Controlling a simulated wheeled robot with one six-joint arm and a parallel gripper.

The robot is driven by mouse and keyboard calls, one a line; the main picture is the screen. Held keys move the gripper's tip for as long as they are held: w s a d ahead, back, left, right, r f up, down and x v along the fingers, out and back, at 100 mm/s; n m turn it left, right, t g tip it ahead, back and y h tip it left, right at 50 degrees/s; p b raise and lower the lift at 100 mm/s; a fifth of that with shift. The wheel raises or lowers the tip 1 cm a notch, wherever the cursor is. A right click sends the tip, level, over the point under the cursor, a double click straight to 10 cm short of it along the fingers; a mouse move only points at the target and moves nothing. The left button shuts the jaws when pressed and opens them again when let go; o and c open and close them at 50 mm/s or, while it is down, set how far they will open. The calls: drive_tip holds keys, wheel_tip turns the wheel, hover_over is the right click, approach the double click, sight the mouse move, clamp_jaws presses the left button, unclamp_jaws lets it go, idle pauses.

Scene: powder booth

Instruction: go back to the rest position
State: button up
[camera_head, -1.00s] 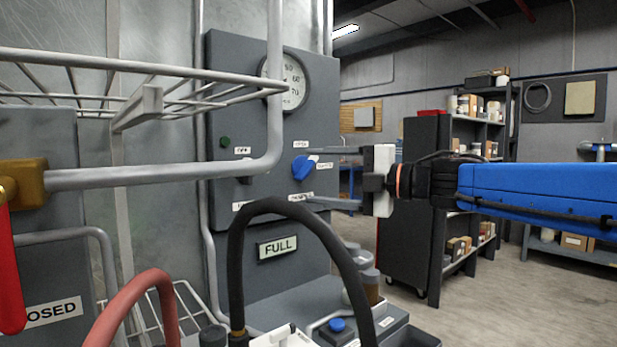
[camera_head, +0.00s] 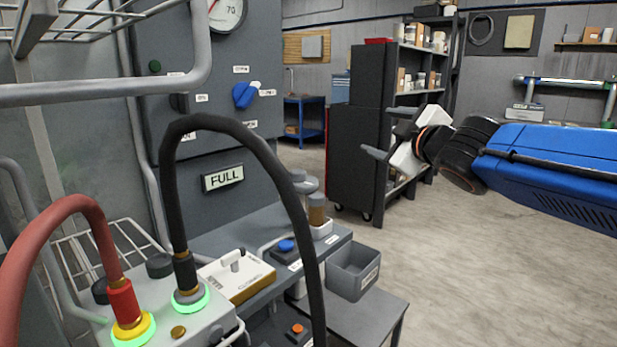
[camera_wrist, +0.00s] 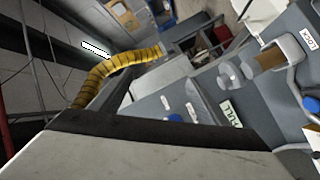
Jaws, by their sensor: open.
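My gripper (camera_head: 382,132) is at the right of the head view, at the end of my blue arm. Its two grey fingers are spread apart with nothing between them. It is in free air, apart from the grey control panel (camera_head: 215,60). The panel bears a blue knob (camera_head: 243,95), a gauge (camera_head: 226,8) and a "FULL" sign (camera_head: 223,177). In the wrist view the panel's "FULL" sign (camera_wrist: 230,113) appears tilted, and a pale part of my gripper fills the bottom.
A dark shelf unit (camera_head: 360,120) stands behind the gripper. Black (camera_head: 245,130) and red (camera_head: 60,215) hoses arch in front of the panel. A grey bin (camera_head: 354,272) sits on the low bench. The floor at right is clear. The wrist view shows a yellow ribbed hose (camera_wrist: 115,62).

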drive_tip(key=s+d+f+m+g+h, duration=0.3)
drive_tip(key=s+d+f+m, duration=0.3)
drive_tip(key=f, duration=0.3)
drive_tip(key=s+d+f+m+g+h, duration=0.3)
drive_tip(key=s+d+f, duration=0.3)
drive_tip(key=d+f, duration=0.3)
drive_tip(key=s+a+f+m+g+y, duration=0.1)
drive_tip(key=s+f+m+g, duration=0.3)
drive_tip(key=s+f, duration=1.2)
drive_tip(key=shift+s+a+m+g, duration=0.4)
drive_tip(key=shift+s+a+g, duration=0.35)
drive_tip(key=shift+g, duration=0.25)
drive_tip(key=shift+d, duration=0.1)
